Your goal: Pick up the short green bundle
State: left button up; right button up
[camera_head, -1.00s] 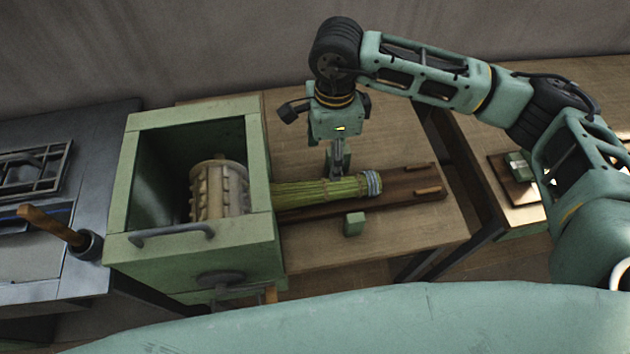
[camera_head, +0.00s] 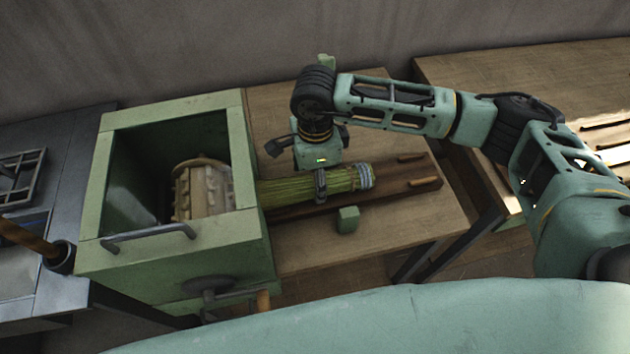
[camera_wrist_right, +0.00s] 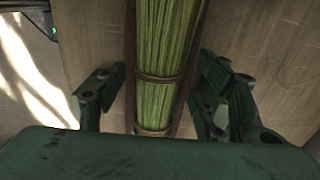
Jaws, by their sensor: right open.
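The short green bundle (camera_head: 285,188) of thin stalks lies along a dark wooden board, its banded grey-blue end to the right. Its left end reaches the green box. My right gripper (camera_head: 321,182) is lowered over the bundle from above, with one finger showing on the near side. In the right wrist view the green bundle (camera_wrist_right: 163,50) runs between the two spread fingers of my right gripper (camera_wrist_right: 165,88), with visible gaps on both sides. The gripper is open and not closed on it. My left gripper is not in view.
The green box (camera_head: 180,262) with a toothed drum (camera_head: 202,188) inside and a front handle stands left of the bundle. The dark board (camera_head: 405,190) carries pegs. A small green block (camera_head: 347,220) sits on the table in front. Another table (camera_head: 520,70) stands right.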

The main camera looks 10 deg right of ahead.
jog(key=shift+f, duration=1.35)
jog(key=shift+c, duration=0.5)
jog(key=c, duration=1.3)
jog(key=shift+r, duration=0.15)
